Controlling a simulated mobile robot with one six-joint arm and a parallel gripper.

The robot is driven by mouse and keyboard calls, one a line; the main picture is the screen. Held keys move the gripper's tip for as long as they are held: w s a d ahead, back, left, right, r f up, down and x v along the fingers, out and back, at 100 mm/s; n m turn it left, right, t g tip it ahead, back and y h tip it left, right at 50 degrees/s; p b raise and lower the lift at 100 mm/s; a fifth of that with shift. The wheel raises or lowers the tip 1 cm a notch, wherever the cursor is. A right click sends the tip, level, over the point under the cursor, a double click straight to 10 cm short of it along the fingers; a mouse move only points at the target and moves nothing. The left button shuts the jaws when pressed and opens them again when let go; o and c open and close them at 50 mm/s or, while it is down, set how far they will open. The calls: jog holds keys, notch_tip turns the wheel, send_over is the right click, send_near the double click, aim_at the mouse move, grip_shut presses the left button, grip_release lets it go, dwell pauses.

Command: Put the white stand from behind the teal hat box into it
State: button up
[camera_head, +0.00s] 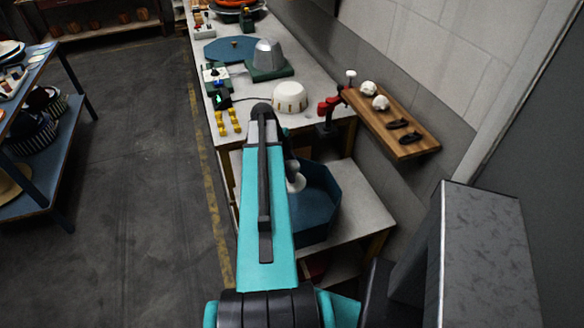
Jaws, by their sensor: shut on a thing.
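The teal hat box (322,205) is a dark blue-teal, open, many-sided box on the low shelf in front of the long bench. Its left part is hidden behind my arm. My gripper (292,172) points down beside the arm's far end, partly hidden by the arm. It is shut on the white stand (296,184), a small pale piece with a rounded lower part. In the picture the stand lies over the box's left inner side. I cannot tell its height against the rim.
The long bench holds a white round drum (290,97), a grey cone on a green base (268,58) and yellow pieces (228,122). A red clamp (330,104) is at the bench's corner. A wooden wall shelf (408,138) is at the right.

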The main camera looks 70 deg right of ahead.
jog(key=shift+f+b, duration=0.75)
jog(key=shift+f, duration=1.55)
jog(key=shift+f+b, duration=4.4)
jog(key=shift+f, duration=1.65)
jog(key=shift+f+b, duration=0.4)
jog(key=o, duration=1.1)
jog(key=shift+r, duration=0.15)
jog(key=shift+b+v, duration=1.1)
jog(key=shift+v, duration=5.65)
